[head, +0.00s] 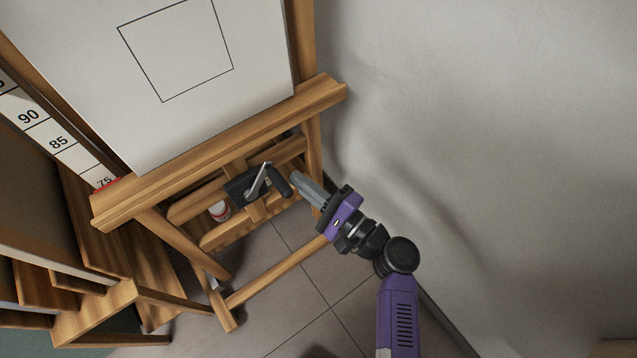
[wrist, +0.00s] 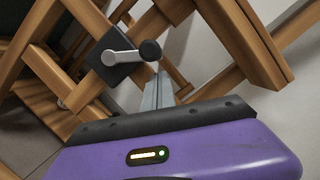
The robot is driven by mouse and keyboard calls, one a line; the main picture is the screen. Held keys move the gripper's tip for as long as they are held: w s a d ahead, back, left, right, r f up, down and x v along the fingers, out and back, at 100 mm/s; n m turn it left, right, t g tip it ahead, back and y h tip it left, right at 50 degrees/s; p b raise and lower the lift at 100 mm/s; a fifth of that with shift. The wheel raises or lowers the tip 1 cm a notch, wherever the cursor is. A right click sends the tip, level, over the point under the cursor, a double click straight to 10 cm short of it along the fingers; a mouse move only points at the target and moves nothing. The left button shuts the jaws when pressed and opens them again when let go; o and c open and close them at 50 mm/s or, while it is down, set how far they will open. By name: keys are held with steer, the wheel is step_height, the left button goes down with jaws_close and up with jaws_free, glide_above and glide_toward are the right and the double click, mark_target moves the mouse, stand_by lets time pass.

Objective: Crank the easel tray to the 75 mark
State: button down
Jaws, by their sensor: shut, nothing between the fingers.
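The wooden easel tray (head: 220,150) spans the front of the easel under a white canvas (head: 200,60). In the wrist view the crank's silver arm (wrist: 121,57) points right to the knob (wrist: 150,50). My gripper (head: 298,178) is shut and empty, its tips close to the knob; I cannot tell if they touch.
A grey-white wall (head: 480,130) rises close on the right of the easel. A white and red can (head: 220,211) shows behind the easel's lower bars. Grey floor tiles (head: 300,290) lie clear below.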

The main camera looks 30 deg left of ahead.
mark_target(286, 184)
steer(key=shift+s+a+r, duration=0.2)
steer(key=shift+s+r, duration=0.1)
steer(key=shift+s, duration=0.25)
steer(key=shift+s+r+n, duration=0.1)
steer(key=shift+r+n, duration=0.2)
steer(key=shift+n, duration=0.1)
steer(key=shift+s+a+r, duration=0.1)
steer(key=shift+a, duration=0.05)
steer(key=shift+s+a+r+n+g+h+p, duration=0.25)
steer(key=shift+s+r+n, duration=0.2)
steer(key=shift+n, duration=0.35)
steer(key=shift+s+a+r+n+g+h+p, duration=0.15)
steer(key=shift+s+r+n+p, duration=0.25)
steer(key=shift+n, duration=0.4)
steer(key=shift+s+a+r+n+h, duration=0.3)
steer(key=shift+s+r+n, duration=0.3)
steer(key=shift+n, duration=0.4)
steer(key=shift+s+a+r+n+p, duration=0.15)
steer(key=shift+s+a+n+p, duration=0.15)
steer(key=shift+s+n, duration=0.5)
steer(key=shift+w, duration=0.1)
